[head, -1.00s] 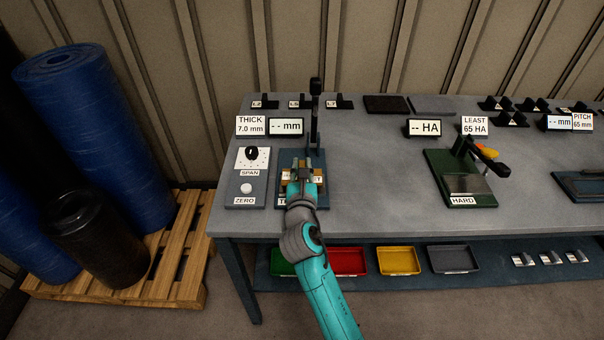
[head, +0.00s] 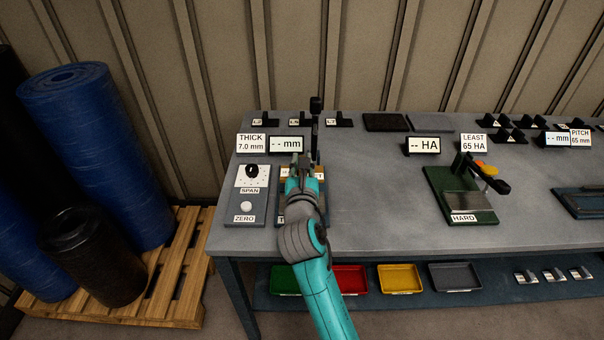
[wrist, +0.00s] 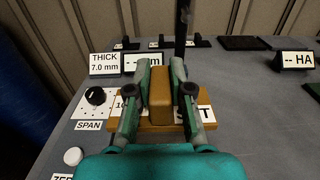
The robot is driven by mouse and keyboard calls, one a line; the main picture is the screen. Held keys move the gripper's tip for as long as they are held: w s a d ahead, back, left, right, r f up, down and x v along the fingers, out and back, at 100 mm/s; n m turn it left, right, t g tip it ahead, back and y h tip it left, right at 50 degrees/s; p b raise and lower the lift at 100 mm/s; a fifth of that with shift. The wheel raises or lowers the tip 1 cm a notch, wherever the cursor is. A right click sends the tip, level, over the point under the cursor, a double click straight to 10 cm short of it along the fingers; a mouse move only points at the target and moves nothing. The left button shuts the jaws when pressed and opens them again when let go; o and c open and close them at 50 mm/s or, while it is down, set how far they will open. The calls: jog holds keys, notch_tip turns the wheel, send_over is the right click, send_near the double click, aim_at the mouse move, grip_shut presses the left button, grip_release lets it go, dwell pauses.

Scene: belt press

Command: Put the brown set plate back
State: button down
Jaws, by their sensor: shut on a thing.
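The brown set plate (wrist: 160,98) shows in the wrist view as a flat plate with an upright block handle and white labels, partly reading "10" and "SET". My gripper (wrist: 160,76) is shut on the handle, one finger on each side. In the head view my gripper (head: 300,166) is over the back of the thickness gauge (head: 287,213), and covers most of the plate (head: 285,171). I cannot tell whether the plate touches the gauge or hangs above it. The black post (head: 315,135) of the gauge stands just behind.
The "-- mm" display (head: 286,144) stands close behind my gripper. The SPAN and ZERO box (head: 247,190) is to the left. Small black stands (head: 340,120) labelled L line the back. The hardness tester (head: 460,195) is to the right, with bare bench between.

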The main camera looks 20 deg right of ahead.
jog(key=shift+f, duration=4.75)
jog(key=shift+f, duration=0.2)
jog(key=c, duration=1.1)
grip_release()
jog(key=shift+o, duration=0.2)
jog(key=v, duration=1)
jog(key=shift+s+a+f, duration=0.15)
jog(key=shift+s+a, duration=0.1)
jog(key=shift+s, duration=0.1)
